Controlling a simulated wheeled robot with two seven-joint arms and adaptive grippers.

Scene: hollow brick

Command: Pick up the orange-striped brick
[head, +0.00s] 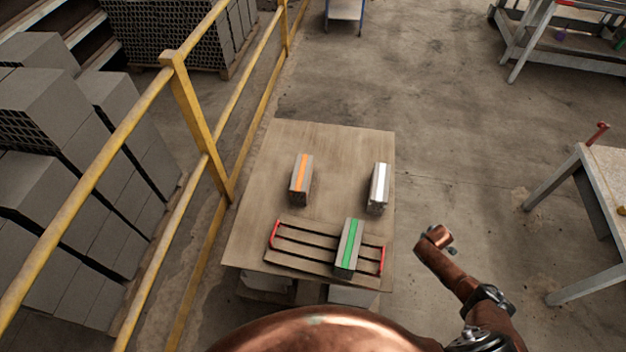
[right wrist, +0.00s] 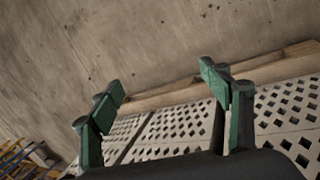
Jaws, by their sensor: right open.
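The orange-striped brick (head: 301,178) is a grey block with an orange band on top. It stands on the wooden table (head: 340,145), left of the white-striped brick (head: 378,187). A green-striped brick (head: 348,248) sits on a slatted tray with red handles (head: 300,241) at the table's near side. My right gripper (right wrist: 165,97) shows in the right wrist view, its green-padded fingers apart with nothing between them. None of the striped bricks appears in that view. In the head view my right arm is right of the table, away from the bricks. My left gripper is not in view.
A yellow railing (head: 190,110) runs along the left of the table, with stacked grey blocks (head: 55,105) behind it. A workbench (head: 607,185) stands at the right. Perforated blocks (right wrist: 185,125) and a wooden beam (right wrist: 165,95) show beyond my right fingers.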

